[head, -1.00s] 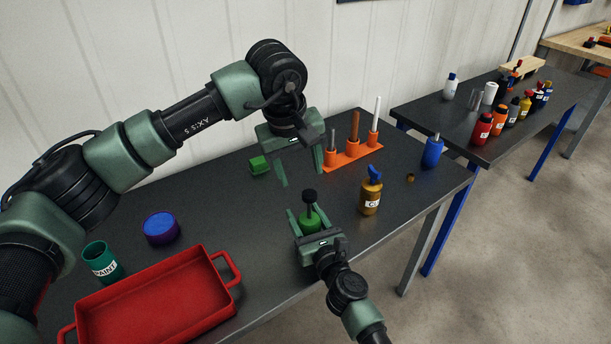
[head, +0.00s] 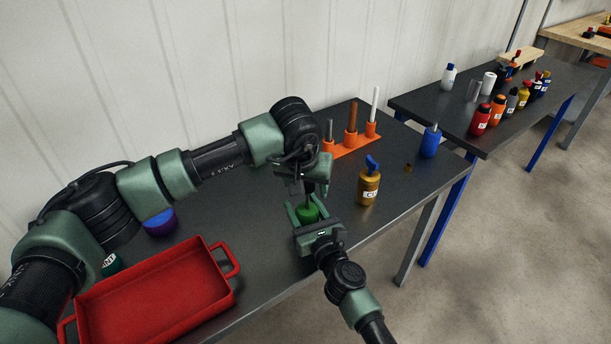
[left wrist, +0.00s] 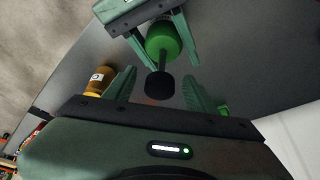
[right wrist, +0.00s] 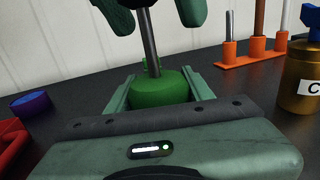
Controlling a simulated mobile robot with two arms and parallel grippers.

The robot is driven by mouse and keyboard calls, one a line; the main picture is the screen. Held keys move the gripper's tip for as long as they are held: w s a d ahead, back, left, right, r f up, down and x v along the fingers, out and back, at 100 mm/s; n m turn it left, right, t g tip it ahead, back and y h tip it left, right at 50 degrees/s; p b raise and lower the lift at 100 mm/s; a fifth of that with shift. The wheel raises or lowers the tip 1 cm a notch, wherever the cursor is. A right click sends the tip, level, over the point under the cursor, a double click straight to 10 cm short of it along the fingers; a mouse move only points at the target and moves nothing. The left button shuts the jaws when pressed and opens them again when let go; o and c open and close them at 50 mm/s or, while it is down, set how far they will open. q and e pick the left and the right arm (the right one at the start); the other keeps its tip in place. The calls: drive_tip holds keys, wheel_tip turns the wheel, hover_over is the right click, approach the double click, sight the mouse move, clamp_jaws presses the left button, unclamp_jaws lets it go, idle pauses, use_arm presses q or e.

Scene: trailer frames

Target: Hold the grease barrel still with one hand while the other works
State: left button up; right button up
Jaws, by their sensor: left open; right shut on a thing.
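The green grease barrel (head: 307,213) stands upright on the dark table, with a thin metal rod (right wrist: 150,42) rising from its top. The rod ends in a black knob (left wrist: 158,87). My right gripper (head: 307,207) is shut on the barrel's sides from the front. My left gripper (head: 311,187) is above the barrel, pointing down and open. Its fingers stand on either side of the knob in the left wrist view, with gaps visible. In the head view the knob is hidden by the left gripper.
A gold bottle with a blue top (head: 369,186) stands close at the right. An orange rack with upright rods (head: 355,148) is behind. A red tray (head: 155,295), a purple-blue round container (head: 160,222) and a blue bottle (head: 430,142) share the table.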

use_arm(q)
drive_tip(key=shift+x, duration=1.1)
clamp_jaws()
